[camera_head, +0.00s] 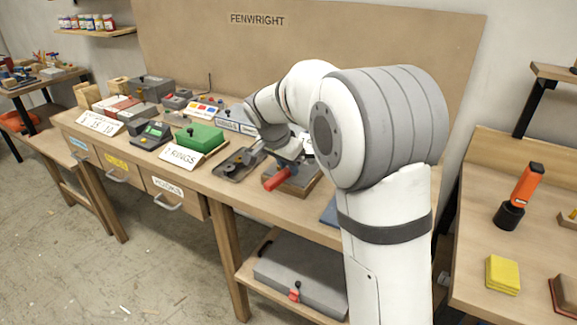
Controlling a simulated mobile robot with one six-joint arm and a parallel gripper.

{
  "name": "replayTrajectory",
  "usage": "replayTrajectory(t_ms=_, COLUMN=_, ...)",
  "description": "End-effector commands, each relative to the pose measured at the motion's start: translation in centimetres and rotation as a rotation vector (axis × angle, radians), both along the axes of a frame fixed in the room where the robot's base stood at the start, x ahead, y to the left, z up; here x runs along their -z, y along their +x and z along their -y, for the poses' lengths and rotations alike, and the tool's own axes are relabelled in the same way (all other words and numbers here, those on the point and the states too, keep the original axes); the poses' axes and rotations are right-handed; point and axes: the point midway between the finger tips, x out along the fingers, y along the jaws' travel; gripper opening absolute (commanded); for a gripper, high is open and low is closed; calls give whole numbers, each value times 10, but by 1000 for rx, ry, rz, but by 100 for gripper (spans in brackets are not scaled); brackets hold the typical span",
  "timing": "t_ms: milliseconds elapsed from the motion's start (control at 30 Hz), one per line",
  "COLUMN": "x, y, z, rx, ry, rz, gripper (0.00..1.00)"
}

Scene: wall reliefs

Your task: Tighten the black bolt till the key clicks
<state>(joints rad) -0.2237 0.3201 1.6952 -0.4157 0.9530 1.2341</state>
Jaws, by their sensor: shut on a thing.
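My arm reaches over the long workbench, and my gripper (290,157) is low over its right part, partly hidden by my own arm. My gripper is shut on a key with a red handle (276,179). The handle sticks out toward the bench's front edge, over a wooden block (302,187) with a dark top. The key's working end is hidden. I cannot make out the black bolt; it may be behind the gripper or the key. A dark grey plate (236,167) with small dark parts lies just left of the gripper.
A green box (199,137), a "RINGS" card (182,155) and several grey boxes crowd the bench to the left. A "FENWRIGHT" board (350,60) stands behind. An orange-and-black tool (521,194) and yellow pads (502,274) are on the right table. The bench's front strip is mostly clear.

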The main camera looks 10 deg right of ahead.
Motion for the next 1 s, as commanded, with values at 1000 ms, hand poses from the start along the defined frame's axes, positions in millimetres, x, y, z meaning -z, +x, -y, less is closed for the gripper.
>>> replayTrajectory(t_ms=1000, x=0, y=6, z=-5, rx=64, ry=1, rz=2, gripper=0)
